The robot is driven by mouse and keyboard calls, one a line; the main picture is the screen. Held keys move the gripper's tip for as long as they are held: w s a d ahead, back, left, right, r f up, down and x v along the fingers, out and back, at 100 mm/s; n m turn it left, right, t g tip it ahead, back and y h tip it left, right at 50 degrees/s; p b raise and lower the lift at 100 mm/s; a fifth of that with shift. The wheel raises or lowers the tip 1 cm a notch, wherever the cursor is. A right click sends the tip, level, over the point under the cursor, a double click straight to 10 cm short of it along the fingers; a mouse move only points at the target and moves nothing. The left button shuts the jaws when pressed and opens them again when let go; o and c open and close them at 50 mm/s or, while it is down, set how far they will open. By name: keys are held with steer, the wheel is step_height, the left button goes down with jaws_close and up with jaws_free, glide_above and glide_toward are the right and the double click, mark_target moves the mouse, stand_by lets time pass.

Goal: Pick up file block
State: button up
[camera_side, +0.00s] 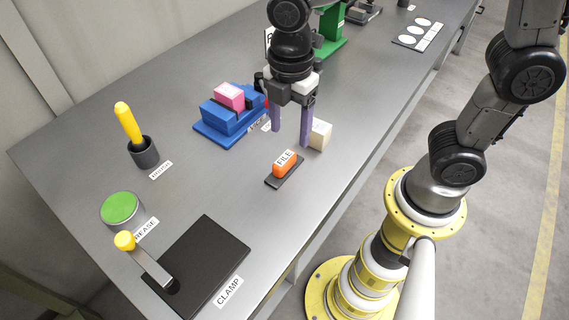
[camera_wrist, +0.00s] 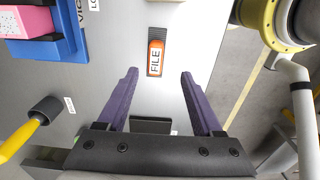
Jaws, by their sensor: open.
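The file block is an orange block (camera_side: 287,164) with a white FILE label, on a dark ribbed strip (camera_side: 272,181). It lies on the grey bench in front of and below my gripper (camera_side: 290,138) in the side view. In the wrist view the orange block (camera_wrist: 155,57) shows upper middle, just beyond the gap between the fingertips (camera_wrist: 158,73). My gripper points down with its two purple fingers apart and nothing between them. The fingers are above the bench and apart from the file block.
A cream block (camera_side: 321,134) stands behind the right finger. A blue vise (camera_side: 222,126) holding a pink block (camera_side: 230,96) is to the left. A brush cup (camera_side: 144,152), green-topped grease tin (camera_side: 120,208) and clamp plate (camera_side: 205,262) stand further left and nearer. Bench around the file is clear.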

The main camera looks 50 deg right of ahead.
mark_target(285, 158)
step_height(285, 158, down, 3)
steer(key=shift+f, duration=0.1)
steer(key=shift+w+a+f, duration=0.1)
steer(key=shift+w+f, duration=0.05)
steer(key=shift+f, duration=0.75)
steer(key=shift+w+a+f, duration=0.1)
steer(key=shift+f, duration=0.75)
steer(key=shift+w+a+f, duration=0.1)
steer(key=shift+w+f, duration=0.05)
steer(key=shift+f, duration=0.75)
jaws_close()
